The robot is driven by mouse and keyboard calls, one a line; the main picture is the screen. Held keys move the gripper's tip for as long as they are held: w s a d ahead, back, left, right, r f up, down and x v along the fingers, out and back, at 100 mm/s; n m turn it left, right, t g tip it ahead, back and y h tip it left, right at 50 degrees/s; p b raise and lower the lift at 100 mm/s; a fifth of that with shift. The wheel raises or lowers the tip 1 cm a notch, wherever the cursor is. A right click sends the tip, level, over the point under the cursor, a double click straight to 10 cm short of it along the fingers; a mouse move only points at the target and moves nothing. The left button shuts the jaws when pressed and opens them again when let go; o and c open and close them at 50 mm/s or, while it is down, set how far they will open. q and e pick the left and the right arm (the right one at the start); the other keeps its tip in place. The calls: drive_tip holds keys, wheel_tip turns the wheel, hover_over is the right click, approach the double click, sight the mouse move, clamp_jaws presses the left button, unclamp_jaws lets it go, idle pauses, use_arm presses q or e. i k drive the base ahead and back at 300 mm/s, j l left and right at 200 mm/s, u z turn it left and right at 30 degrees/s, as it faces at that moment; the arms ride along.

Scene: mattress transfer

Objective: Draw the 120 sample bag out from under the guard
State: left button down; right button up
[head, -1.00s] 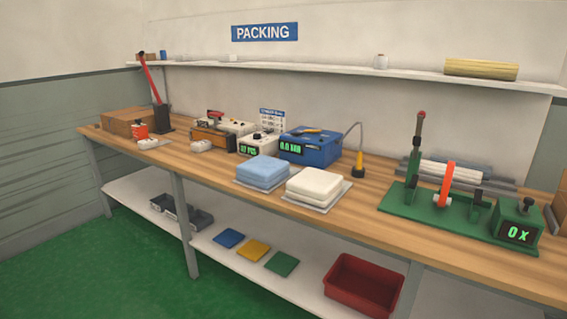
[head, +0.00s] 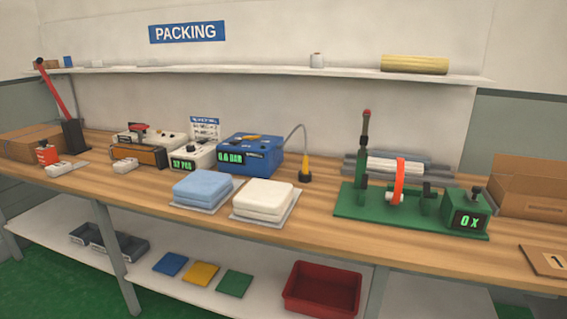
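I cannot make out a sample bag marked 120 or name a guard with certainty. A green bench device (head: 365,206) stands right of centre on the bench. It has an upright lever with a red knob (head: 366,113), an orange-red ring (head: 398,181) around a white part, and a box display (head: 467,220) reading 0 X. Grey and white rolls (head: 395,163) lie behind it. A heat-sealer-like unit with an orange front (head: 137,154) stands at the left. Neither of my grippers is in view.
A wooden bench (head: 330,228) holds blue (head: 202,186) and white (head: 263,196) folded pads, a blue pump box (head: 249,156) and an open carton (head: 540,190). A card marked 1 (head: 547,261) lies at the right. A red bin (head: 322,289) sits on the lower shelf.

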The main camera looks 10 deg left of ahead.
sight(123, 167)
drive_tip(key=i+j+z, duration=0.15)
drive_tip(key=j, duration=0.2)
drive_tip(key=j+z, duration=0.2)
drive_tip(key=j, duration=0.15)
drive_tip(key=i+j+z, duration=0.1)
drive_tip(key=j, duration=0.4)
drive_tip(key=i+j+z, duration=0.15)
drive_tip(key=j, duration=0.4)
drive_tip(key=j+z, duration=0.1)
drive_tip(key=j, duration=0.4)
drive_tip(key=i+j, duration=0.1)
drive_tip(key=j, duration=1.45)
drive_tip(key=i+j, duration=0.15)
drive_tip(key=j, duration=0.6)
drive_tip(key=z, duration=0.05)
